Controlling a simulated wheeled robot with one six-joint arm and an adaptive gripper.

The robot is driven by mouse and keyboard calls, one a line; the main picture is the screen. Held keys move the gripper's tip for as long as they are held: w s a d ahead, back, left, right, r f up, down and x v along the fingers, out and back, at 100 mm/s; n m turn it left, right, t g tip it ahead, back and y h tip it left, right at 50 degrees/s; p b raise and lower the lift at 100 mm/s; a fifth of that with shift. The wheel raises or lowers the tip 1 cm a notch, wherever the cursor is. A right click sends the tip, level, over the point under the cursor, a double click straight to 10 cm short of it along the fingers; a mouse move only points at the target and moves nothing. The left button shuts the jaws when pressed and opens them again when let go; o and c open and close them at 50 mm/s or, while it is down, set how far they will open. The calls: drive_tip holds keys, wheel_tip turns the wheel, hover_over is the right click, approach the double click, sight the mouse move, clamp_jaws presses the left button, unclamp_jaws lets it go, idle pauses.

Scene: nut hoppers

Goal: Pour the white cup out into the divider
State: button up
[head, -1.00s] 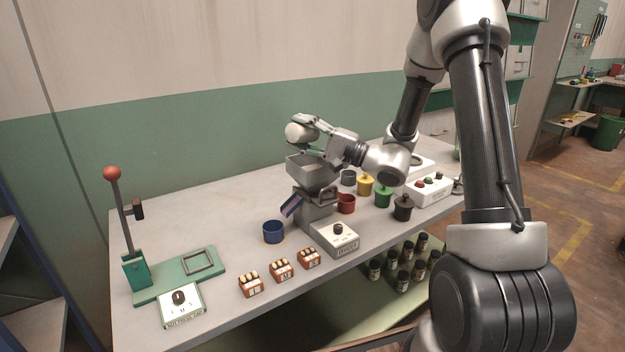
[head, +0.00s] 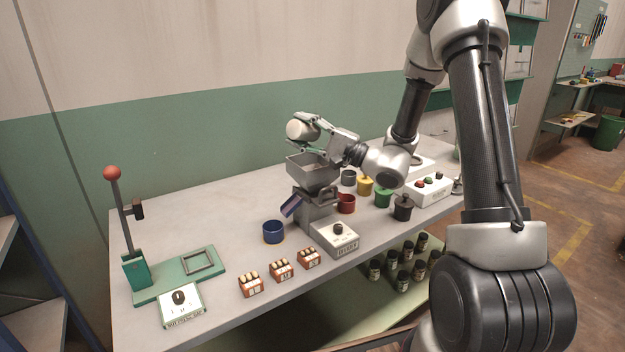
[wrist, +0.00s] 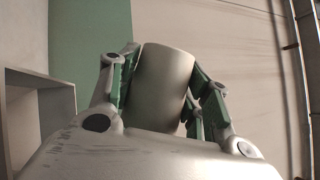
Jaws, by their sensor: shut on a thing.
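The white cup (head: 300,130) is held in my gripper (head: 306,131), above the divider's grey hopper. The cup is tilted onto its side, its round end facing left and toward the camera. In the wrist view the cup (wrist: 162,85) sits between the two green-padded fingers (wrist: 160,90), which are shut on it. The divider (head: 314,172) is a grey open-topped hopper on a stand, with a purple chute at its left. The cup's contents are hidden, and no falling nuts can be made out.
A blue cup (head: 273,231) stands left of the divider and a red cup (head: 346,203) right of it. The divider's control box (head: 337,238) is in front. Yellow (head: 365,185), green (head: 382,198) and dark (head: 403,207) pots stand to the right. A red-knobbed lever press (head: 134,265) is far left.

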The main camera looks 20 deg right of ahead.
drive_tip(key=shift+w+d+r+m+t, duration=0.15)
drive_tip(key=shift+m+t, duration=0.25)
drive_tip(key=shift+m, duration=0.25)
drive_tip(key=shift+w+d+r+m+t, duration=0.15)
drive_tip(key=shift+m+t, duration=0.25)
drive_tip(key=shift+m, duration=0.25)
idle(0.4)
